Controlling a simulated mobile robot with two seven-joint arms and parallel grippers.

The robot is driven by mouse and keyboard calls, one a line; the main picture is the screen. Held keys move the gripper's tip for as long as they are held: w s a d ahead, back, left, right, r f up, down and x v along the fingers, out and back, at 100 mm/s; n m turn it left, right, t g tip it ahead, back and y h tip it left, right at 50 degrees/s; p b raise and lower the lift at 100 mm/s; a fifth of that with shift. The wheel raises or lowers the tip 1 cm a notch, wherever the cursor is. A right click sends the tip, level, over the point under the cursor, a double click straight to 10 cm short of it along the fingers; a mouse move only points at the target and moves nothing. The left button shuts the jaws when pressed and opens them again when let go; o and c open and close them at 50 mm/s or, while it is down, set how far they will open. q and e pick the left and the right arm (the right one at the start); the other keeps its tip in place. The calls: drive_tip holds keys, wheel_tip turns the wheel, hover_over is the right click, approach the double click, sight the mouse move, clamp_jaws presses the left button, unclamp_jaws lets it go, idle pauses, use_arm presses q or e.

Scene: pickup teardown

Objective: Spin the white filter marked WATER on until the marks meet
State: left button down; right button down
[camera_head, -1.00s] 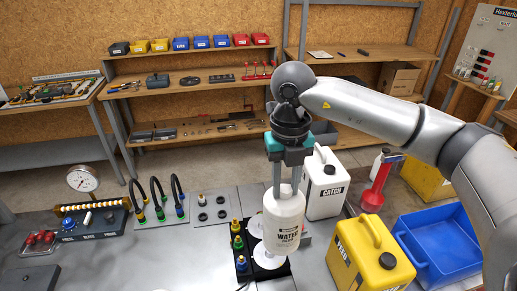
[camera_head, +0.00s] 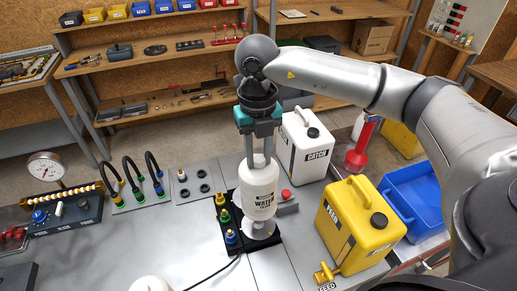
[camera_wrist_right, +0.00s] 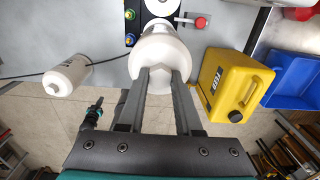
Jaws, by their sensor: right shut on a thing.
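The white filter marked WATER (camera_head: 258,194) is upright between the two fingers of my right gripper (camera_head: 259,160), which is shut on its narrow top. In the right wrist view the fingers (camera_wrist_right: 163,78) reach down to the filter (camera_wrist_right: 160,46). A white round seat (camera_head: 260,230) on a black block (camera_head: 263,245) shows just below the filter. I cannot tell whether the filter touches it. A second round seat (camera_wrist_right: 160,5) shows beyond the filter in the wrist view. No alignment marks can be made out. My left gripper is not seen.
Green, yellow and blue fittings (camera_head: 231,238) stand left of the filter. The yellow FEED can (camera_head: 345,238) is close on the right, the white CATCH can (camera_head: 300,158) behind. A red button (camera_head: 286,194) is beside it.

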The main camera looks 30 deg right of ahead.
idle(0.5)
drive_tip(key=shift+a, duration=0.1)
drive_tip(key=shift+f, duration=0.15)
idle(0.6)
drive_tip(key=shift+f+b, duration=3.15)
drive_tip(key=shift+f, duration=0.3)
drive_tip(key=shift+f+b, duration=0.85)
drive_tip(key=shift+f, duration=0.15)
drive_tip(key=c, duration=0.9)
unclamp_jaws()
drive_tip(key=shift+o, duration=0.2)
drive_tip(key=shift+s+f+b, duration=0.15)
drive_tip(key=shift+f+b, duration=0.25)
drive_tip(key=shift+f, duration=0.15)
